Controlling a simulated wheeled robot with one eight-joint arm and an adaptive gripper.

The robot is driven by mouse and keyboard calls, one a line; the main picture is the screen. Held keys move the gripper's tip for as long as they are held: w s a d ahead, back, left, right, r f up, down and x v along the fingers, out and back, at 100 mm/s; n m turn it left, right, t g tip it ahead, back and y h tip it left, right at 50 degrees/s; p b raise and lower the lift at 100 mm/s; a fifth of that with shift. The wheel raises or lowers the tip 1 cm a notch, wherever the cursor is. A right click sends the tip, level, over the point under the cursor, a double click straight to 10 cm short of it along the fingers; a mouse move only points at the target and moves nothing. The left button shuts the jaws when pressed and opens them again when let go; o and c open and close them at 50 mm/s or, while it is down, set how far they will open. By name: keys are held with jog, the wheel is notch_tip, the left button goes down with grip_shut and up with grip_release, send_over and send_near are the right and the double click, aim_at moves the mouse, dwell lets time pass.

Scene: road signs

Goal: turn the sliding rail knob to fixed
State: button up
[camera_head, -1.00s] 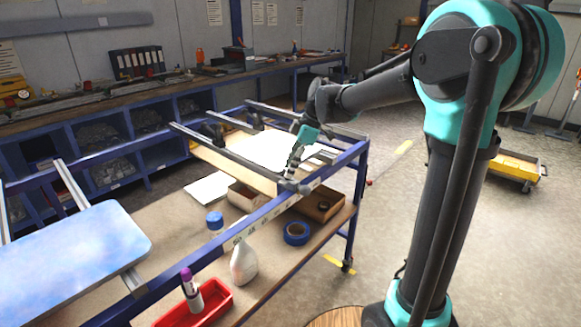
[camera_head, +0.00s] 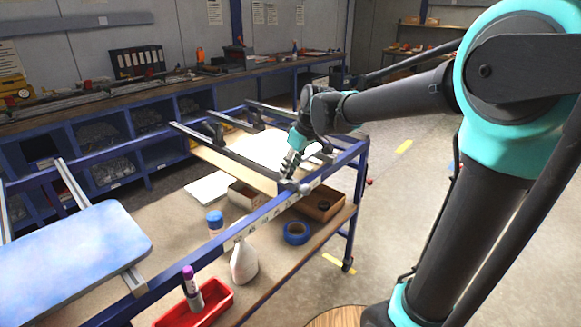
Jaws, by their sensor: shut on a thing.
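My gripper (camera_head: 291,176) is at the front rail of the blue frame, at the near end of a dark sliding rail (camera_head: 230,154). Its fingers are shut on a small knob there, which they largely hide. A small part of the knob (camera_head: 304,188) seems to show beside the fingertips. The knob's setting is too small to read.
A blue panel (camera_head: 70,255) lies on the frame at left. On the shelf below are a white spray bottle (camera_head: 243,262), a red tray (camera_head: 215,308), blue tape (camera_head: 296,233) and a cardboard box (camera_head: 325,208). Floor to the right is clear.

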jog(key=m, duration=0.2)
jog(key=m+t+h, duration=0.1)
jog(key=m, duration=0.1)
jog(key=shift+s+a+m, duration=0.15)
jog(key=shift+a+m, duration=0.05)
jog(key=shift+m, duration=0.1)
jog(key=m+h, duration=0.2)
jog(key=m, duration=0.2)
jog(key=shift+t, duration=0.3)
jog(key=shift+a+m, duration=0.1)
jog(key=shift+m, duration=0.2)
jog(key=o, duration=0.9)
jog(key=shift+c, duration=0.2)
jog(key=v, duration=1.2)
